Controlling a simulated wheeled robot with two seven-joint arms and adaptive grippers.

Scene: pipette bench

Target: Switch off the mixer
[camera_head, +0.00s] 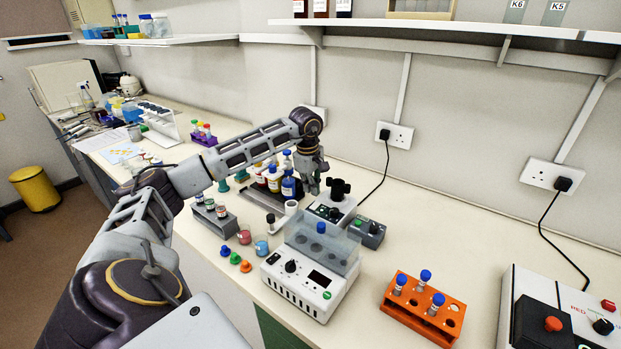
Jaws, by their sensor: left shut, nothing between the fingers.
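The mixer (328,211) looks like the small white unit with a black knobbed head on top, standing on the bench behind the white block instrument. A grey box (371,236) with a dark top and a small green control sits against its right side. My left gripper (314,189) points down, shut and empty, just left of the mixer's black head and above the bench. I cannot tell whether its fingertips touch the mixer. The mixer's lower front is partly hidden by the block instrument's clear cover. My right gripper is not in view.
The white block instrument (310,293) stands in front of the mixer. Reagent bottles (289,187) stand left of my gripper. An orange rack (414,316) with blue-capped tubes is at right. A black cable (376,187) runs to the wall socket. Bench right of the grey box is clear.

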